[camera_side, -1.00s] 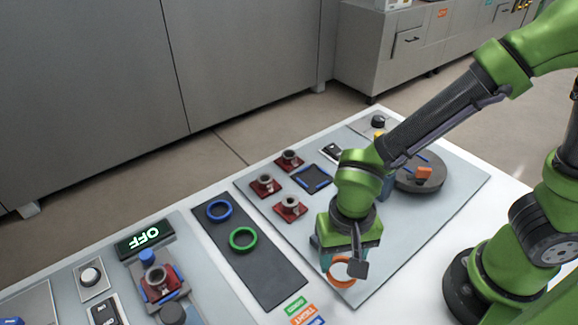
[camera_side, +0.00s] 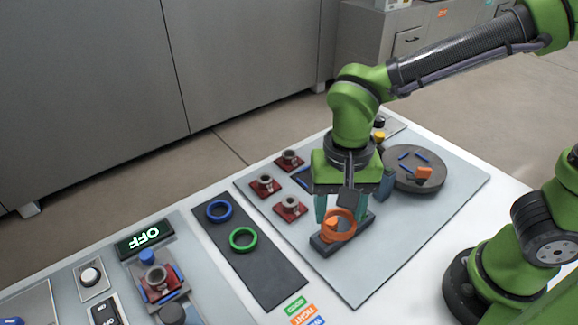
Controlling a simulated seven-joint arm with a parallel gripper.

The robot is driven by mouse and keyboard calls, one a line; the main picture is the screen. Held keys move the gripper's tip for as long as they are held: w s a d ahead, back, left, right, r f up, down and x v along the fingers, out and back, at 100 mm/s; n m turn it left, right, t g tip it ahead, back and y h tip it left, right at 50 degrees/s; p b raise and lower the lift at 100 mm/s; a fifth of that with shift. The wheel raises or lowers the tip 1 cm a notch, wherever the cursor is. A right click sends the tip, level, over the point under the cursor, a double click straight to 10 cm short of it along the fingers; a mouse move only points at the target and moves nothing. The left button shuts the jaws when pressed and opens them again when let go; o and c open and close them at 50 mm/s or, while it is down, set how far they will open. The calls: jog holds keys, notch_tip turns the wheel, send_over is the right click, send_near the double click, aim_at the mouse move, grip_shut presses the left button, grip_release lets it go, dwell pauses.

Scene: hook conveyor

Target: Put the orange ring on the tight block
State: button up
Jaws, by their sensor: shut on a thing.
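The orange ring (camera_side: 351,229) is held upright in my gripper (camera_side: 341,212), which is shut on it. The ring is just over a dark block (camera_side: 323,247) that lies on the light grey plate. An orange piece (camera_side: 331,224) shows at the ring's opening, in front of or through it; I cannot tell which. I cannot tell whether the ring touches the block. An orange label reading TIGHT (camera_side: 303,315) is at the front edge of the table. My gripper hides part of the block.
A blue ring (camera_side: 219,211) and a green ring (camera_side: 243,238) lie on a dark mat (camera_side: 270,280) to the left. Several red bases with grey cups (camera_side: 290,209) stand close to the left. A round turntable (camera_side: 425,184) with orange and blue pieces is at the right. An OFF display (camera_side: 145,240) stands at left.

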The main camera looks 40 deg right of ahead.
jog(key=w+m, duration=0.2)
jog(key=w, duration=0.6)
jog(key=m, duration=0.1)
send_over(292, 196)
jog(key=shift+m, duration=0.3)
notch_tip(292, 196, down, 5)
jog(key=shift+f, duration=2.3)
jog(key=shift+f, duration=1.4)
dwell(2.4)
